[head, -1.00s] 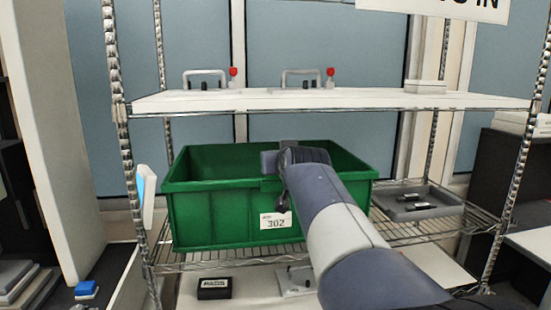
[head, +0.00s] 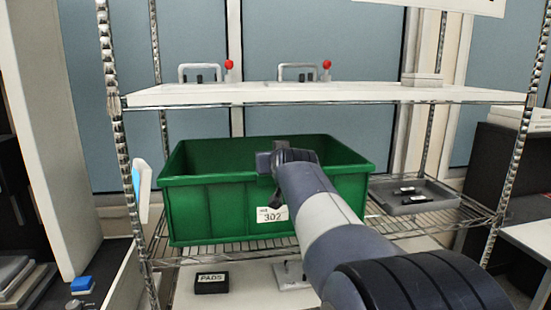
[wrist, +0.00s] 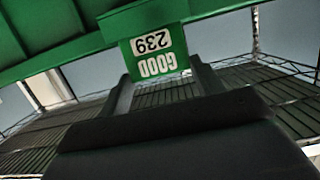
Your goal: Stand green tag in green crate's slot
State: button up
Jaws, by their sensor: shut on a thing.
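The green crate (head: 215,205) stands on the middle wire shelf, with a white label reading 302 on its front. It also shows at the top left of the wrist view (wrist: 40,25). My gripper (head: 273,192) is at the crate's front wall and partly covers it. In the wrist view my gripper (wrist: 163,85) is shut on the green tag (wrist: 157,65), which reads GOOD 239 upside down. A wider green strip lies along the tag's far edge. I cannot tell whether this strip belongs to the tag or the crate. The slot is not clearly visible.
A grey tray (head: 415,196) with small dark items sits right of the crate. A white shelf board (head: 330,94) with two handled fixtures is above. A black PADS box (head: 211,283) is below. Metal posts stand at both sides.

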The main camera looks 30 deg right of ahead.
jog(key=shift+f+b, duration=0.35)
jog(key=shift+f, duration=0.05)
dwell(0.5)
jog(key=o, duration=1)
jog(key=shift+o, duration=0.9)
jog(key=shift+r, duration=0.1)
notch_tip(320, 180, up, 4)
jog(key=p, duration=0.3)
jog(key=shift+r, duration=0.2)
jog(key=shift+s, duration=0.15)
jog(key=b+v, duration=0.1)
jog(key=v, duration=0.5)
jog(key=shift+s+a+b, duration=0.15)
jog(key=shift+s+b, duration=0.15)
jog(key=shift+s, duration=0.05)
